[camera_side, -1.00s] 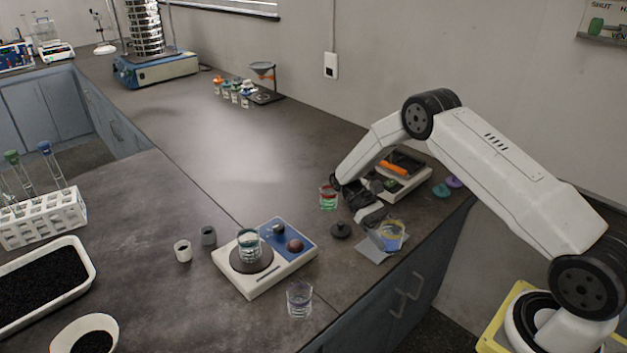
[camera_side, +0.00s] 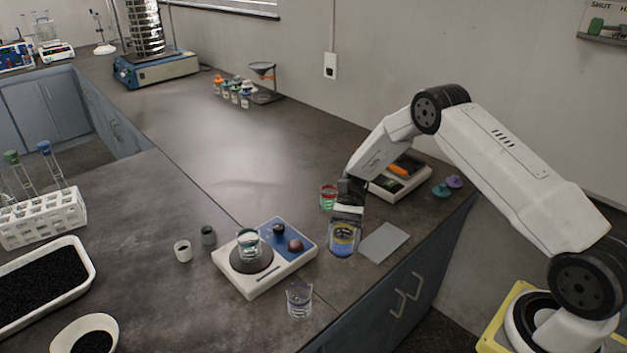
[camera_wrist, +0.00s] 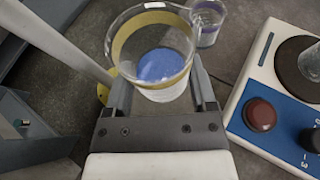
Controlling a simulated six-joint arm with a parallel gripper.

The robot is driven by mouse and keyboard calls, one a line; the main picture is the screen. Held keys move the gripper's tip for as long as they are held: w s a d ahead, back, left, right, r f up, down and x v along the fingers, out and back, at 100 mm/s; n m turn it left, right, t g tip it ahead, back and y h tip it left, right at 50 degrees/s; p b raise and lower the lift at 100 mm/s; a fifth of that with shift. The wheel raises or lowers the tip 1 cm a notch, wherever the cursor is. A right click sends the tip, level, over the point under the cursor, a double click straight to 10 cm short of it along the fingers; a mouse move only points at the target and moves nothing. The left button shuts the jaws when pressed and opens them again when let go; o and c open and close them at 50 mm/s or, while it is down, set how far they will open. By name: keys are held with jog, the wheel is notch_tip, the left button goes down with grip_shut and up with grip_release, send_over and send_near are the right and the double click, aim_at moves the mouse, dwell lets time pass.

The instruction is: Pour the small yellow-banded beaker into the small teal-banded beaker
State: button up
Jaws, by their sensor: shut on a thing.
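The yellow-banded beaker (camera_side: 342,236) is held in my gripper (camera_side: 345,218), upright, with blue material in it. In the wrist view the beaker (camera_wrist: 152,45) sits between the two fingers of my gripper (camera_wrist: 160,88), and the blue material lies at its bottom. The teal-banded beaker (camera_side: 249,243) stands upright on the dark round plate of the blue and white plate device, to the left of my gripper in the side view. What the teal-banded beaker holds is hard to tell.
The plate device (camera_side: 290,264) has dark and red-brown knobs. A purple-banded beaker (camera_side: 299,301) stands in front of it. A red-and-green beaker (camera_side: 328,197) stands behind my gripper. A grey square mat (camera_side: 384,242) lies bare to the right. Two small cups (camera_side: 183,251) stand left of the device.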

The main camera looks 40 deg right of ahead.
jog(key=w+a+r+m+t+y, duration=0.1)
jog(key=w+a+r+m+t, duration=0.1)
jog(key=w+r+m+t, duration=0.35)
jog(key=w+a+r+m+t, duration=0.25)
jog(key=w+m+t, duration=0.4)
jog(key=w, duration=0.45)
jog(key=shift+n+t, duration=0.3)
jog(key=shift+s+d+f, duration=0.1)
jog(key=shift+d+f, duration=0.05)
jog(key=shift+f, duration=1.25)
jog(key=shift+d+f, duration=0.15)
jog(key=shift+f, duration=1.3)
jog(key=shift+s+d+f, duration=0.1)
jog(key=shift+d+f, duration=0.05)
jog(key=shift+f, duration=1.25)
jog(key=shift+a, duration=0.15)
jog(key=shift+a+f+n+h, duration=0.3)
jog(key=shift+a+f+h, duration=0.1)
jog(key=shift+h, duration=0.5)
jog(key=shift+a+r+h, duration=0.4)
jog(key=shift+a+h, duration=0.2)
jog(key=shift+h, duration=0.2)
jog(key=a+r+h, duration=0.1)
jog(key=r+h, duration=0.1)
jog(key=h, duration=0.1)
jog(key=a+r+n+g+h, duration=0.1)
jog(key=r, duration=0.1)
jog(key=shift+a+r, duration=0.1)
jog(key=shift+a, duration=0.25)
